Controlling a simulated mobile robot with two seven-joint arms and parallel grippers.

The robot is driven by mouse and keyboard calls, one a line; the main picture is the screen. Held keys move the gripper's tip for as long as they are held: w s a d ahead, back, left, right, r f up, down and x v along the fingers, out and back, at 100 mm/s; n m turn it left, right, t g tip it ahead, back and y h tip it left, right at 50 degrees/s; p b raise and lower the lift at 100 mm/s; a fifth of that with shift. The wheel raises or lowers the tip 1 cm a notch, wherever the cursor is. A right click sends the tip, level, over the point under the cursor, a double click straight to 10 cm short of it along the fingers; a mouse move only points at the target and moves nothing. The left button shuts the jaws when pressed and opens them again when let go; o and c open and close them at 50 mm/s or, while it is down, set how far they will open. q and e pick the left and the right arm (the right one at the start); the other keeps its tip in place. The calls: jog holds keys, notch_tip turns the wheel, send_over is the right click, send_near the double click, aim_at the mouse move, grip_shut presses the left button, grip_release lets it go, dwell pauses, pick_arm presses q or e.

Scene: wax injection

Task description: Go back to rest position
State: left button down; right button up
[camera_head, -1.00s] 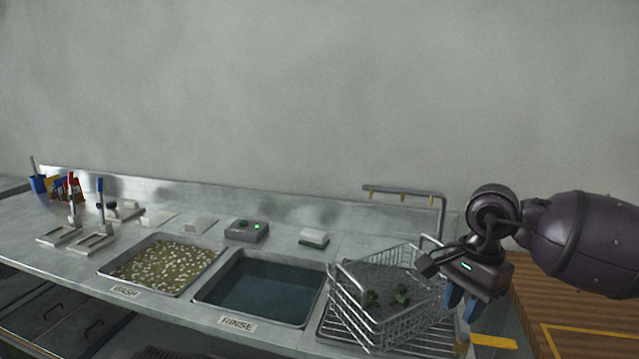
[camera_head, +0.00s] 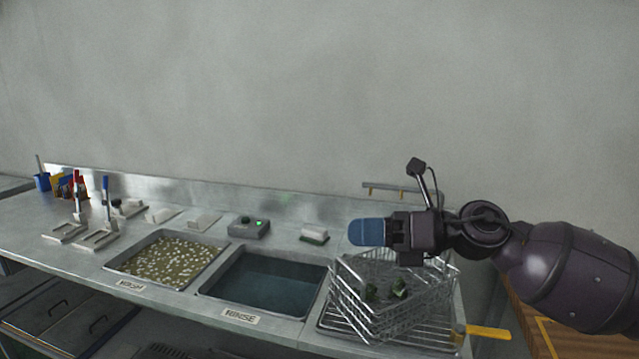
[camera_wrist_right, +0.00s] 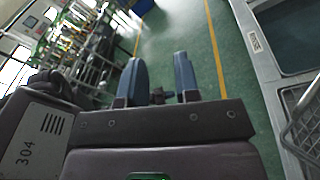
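My right gripper (camera_head: 368,232) is raised in front of the wire basket and points left in the head view. In the right wrist view its two blue fingers (camera_wrist_right: 160,78) stand apart with only the green floor between them, so it is open and empty. The wire basket (camera_head: 345,300) sits tilted on the drain rack at the counter's right end, with dark green pieces (camera_head: 398,288) inside. Part of the basket's back is hidden behind my right wrist. My left gripper is not in view.
The steel counter holds a wash basin (camera_head: 165,259) full of pale bits and a rinse basin (camera_head: 262,285) of dark water. A yellow-handled tool (camera_head: 485,332) lies at the rack's right edge. The wrist view shows open green floor (camera_wrist_right: 190,35) beside the counter.

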jog(key=d+f+m+t+h, duration=0.45)
jog(key=f+m, duration=0.25)
jog(key=m, duration=0.5)
jog(key=w+d+f+m+t+h, duration=0.1)
jog(key=d+f+m+t+h, duration=0.25)
jog(key=f+m+t, duration=0.6)
jog(key=d+f+m+t+h, duration=0.1)
jog(key=d+f+m+h, duration=0.3)
jog(key=m, duration=1)
jog(key=s+d+f+m+g+h, duration=0.1)
jog(key=s+d+f+m+g, duration=0.1)
jog(key=s+f, duration=0.6)
jog(key=s+d+f+m+g+h, duration=0.2)
jog(key=s+d+f+m, duration=0.2)
jog(key=s+f, duration=0.4)
jog(key=s+d+f+m+g+h, duration=0.2)
jog(key=s+d+f+m, duration=0.1)
jog(key=s+f, duration=0.5)
jog(key=shift+s+f+m, duration=0.35)
jog(key=shift+s+m, duration=0.2)
jog(key=shift+s, duration=0.35)
